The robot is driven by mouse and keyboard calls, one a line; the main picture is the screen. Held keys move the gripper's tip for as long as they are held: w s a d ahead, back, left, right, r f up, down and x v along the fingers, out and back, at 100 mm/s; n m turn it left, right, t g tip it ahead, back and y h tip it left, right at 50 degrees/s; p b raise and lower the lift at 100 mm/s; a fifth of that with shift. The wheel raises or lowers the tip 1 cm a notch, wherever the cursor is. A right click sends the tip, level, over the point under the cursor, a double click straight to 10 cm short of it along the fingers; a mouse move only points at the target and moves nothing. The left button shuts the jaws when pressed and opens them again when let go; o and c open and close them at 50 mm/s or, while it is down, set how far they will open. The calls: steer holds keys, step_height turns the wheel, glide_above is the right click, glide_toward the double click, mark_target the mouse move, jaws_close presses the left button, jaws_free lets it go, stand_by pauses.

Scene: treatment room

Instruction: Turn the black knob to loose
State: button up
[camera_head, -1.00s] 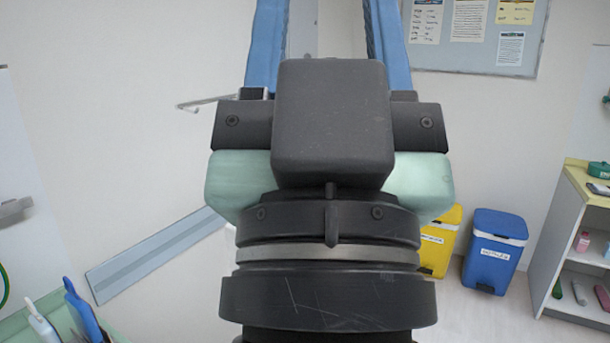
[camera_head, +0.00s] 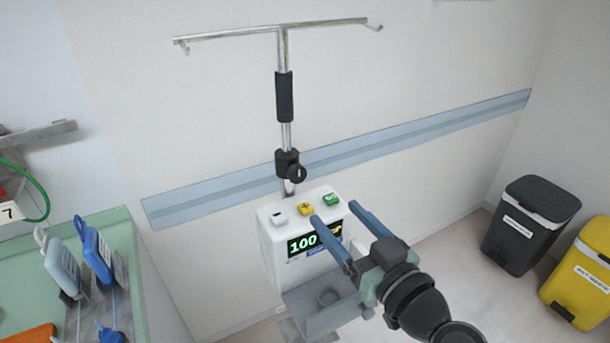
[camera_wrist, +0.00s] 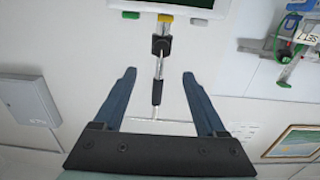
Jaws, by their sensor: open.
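The black knob (camera_head: 297,173) sits on the right front of a black clamp (camera_head: 286,160) on a thin metal pole. The clamp and knob also show as a dark block in the wrist view (camera_wrist: 161,45), where the scene appears upside down and the knob's shape is hard to make out. My gripper (camera_head: 334,213) is open and empty, its blue fingers apart. In the head view its fingertips overlap the front of the white pump, below and right of the knob. In the wrist view the pole lies between the fingers (camera_wrist: 159,73). I cannot read the knob's setting.
The white pump (camera_head: 271,245) with buttons and a "100" display is below the clamp. Above it are a black grip (camera_head: 284,96) and a hooked crossbar (camera_head: 240,33). A green-topped counter (camera_head: 140,270) stands left. Black (camera_head: 520,225) and yellow (camera_head: 585,275) bins stand right.

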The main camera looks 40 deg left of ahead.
mark_target(299, 175)
steer(key=p+x, duration=0.3)
steer(key=x, duration=1)
steer(key=shift+s+p, duration=0.2)
steer(key=shift+p, duration=0.1)
jaws_close()
